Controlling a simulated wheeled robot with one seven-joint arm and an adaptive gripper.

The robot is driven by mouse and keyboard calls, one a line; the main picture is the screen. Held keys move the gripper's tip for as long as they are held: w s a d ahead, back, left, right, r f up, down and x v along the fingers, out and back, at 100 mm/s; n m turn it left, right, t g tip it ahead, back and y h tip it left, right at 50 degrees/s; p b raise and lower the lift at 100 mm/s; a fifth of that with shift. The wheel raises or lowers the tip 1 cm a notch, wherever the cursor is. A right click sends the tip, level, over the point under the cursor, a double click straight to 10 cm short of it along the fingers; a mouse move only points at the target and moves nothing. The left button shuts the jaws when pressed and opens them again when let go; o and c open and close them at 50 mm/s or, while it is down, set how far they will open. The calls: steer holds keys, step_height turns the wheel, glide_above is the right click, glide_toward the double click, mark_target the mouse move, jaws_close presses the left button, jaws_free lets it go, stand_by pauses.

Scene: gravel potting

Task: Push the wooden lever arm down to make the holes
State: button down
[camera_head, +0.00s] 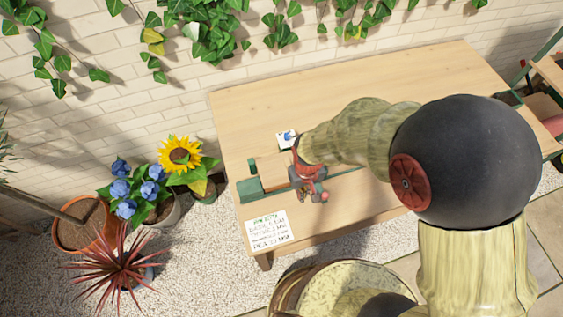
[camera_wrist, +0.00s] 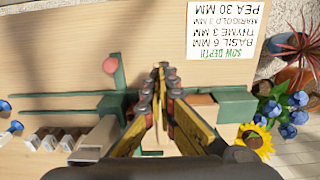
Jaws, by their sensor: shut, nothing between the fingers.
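My gripper (camera_head: 309,190) is over the near left part of the wooden table, in line with a green fixture. In the wrist view my gripper (camera_wrist: 160,72) has its yellow fingers drawn together with nothing held. The green fixture (camera_wrist: 232,105) shows as a block right of the fingers, with long green rails (camera_wrist: 60,97) to the left. A short brown piece (camera_wrist: 200,99) lies against the green block, partly behind the fingers. A red knob on a green stem (camera_wrist: 111,66) stands left of the fingertips. I cannot clearly make out the wooden lever arm; the gripper covers part of the fixture.
A sow-depth card (camera_head: 267,231) lies at the table's near left corner. In the wrist view, white pieces (camera_wrist: 50,139) and a grey block (camera_wrist: 97,138) sit at lower left. Potted flowers (camera_head: 140,190) stand left of the table (camera_head: 400,85), whose far side is clear.

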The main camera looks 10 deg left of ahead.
step_height(320, 180, up, 13)
steer(key=p, duration=0.8)
steer(key=shift+w+a+r+p, duration=0.15)
steer(key=shift+w+p, duration=0.05)
steer(key=shift+p, duration=0.15)
steer(key=s+d+r+m+t+b, duration=0.3)
steer(key=d+r+b, duration=0.3)
steer(key=d, duration=0.5)
steer(key=s+d+r+m+t+b, duration=0.2)
steer(key=s+d+r+m+b, duration=0.1)
steer(key=d+r+b, duration=0.4)
steer(key=d+b, duration=0.3)
steer(key=d, duration=0.1)
steer(key=shift+t+b, duration=0.35)
steer(key=shift+t, duration=0.05)
steer(key=shift+s+r, duration=0.1)
